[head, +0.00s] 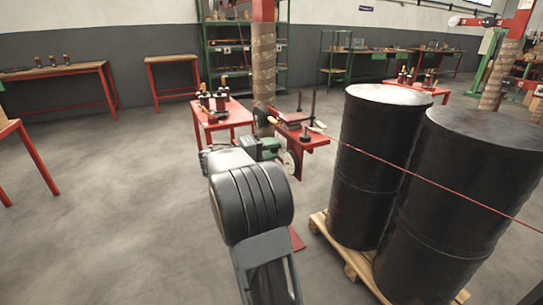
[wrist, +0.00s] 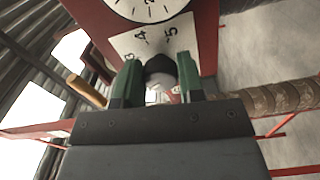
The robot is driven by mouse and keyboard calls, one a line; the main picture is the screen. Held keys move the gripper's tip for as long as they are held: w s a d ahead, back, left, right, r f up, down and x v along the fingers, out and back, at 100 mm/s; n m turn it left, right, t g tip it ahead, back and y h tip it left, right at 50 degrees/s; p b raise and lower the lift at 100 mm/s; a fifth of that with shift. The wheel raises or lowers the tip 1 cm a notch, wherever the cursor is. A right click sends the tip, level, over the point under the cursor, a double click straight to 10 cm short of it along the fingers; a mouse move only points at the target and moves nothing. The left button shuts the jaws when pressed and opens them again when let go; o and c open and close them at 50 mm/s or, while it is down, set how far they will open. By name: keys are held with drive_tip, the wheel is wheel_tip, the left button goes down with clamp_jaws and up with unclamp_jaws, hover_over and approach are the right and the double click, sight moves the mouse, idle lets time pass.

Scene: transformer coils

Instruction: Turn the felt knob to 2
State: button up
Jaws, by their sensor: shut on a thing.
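The dark felt knob (wrist: 158,66) sits on a white scale plate (wrist: 128,42) on a red panel (wrist: 206,30) in the wrist view. The numbers 4 and 5 are readable above the knob. Other marks on the plate are partly covered by my fingers, and I cannot make out a 2. My gripper (wrist: 157,70) has its green fingers on both sides of the knob and is shut on it. The knob's pointer is not clear to see. In the head view my arm reaches to the red stand (head: 305,138), and the knob is hidden there.
A round white dial (wrist: 147,6) is on the panel above the scale plate. Two black drums (head: 375,160) stand on a wooden pallet (head: 350,258) to the right. A red table (head: 222,120) with small parts is behind my arm.

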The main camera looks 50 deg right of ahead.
drive_tip(key=shift+f, duration=0.1)
idle(0.3)
drive_tip(key=o, duration=0.9)
drive_tip(key=shift+a, duration=0.1)
drive_tip(key=p+v, duration=0.3)
drive_tip(key=v, duration=1)
drive_tip(key=shift+w+a, duration=0.1)
drive_tip(key=shift+a, duration=0.2)
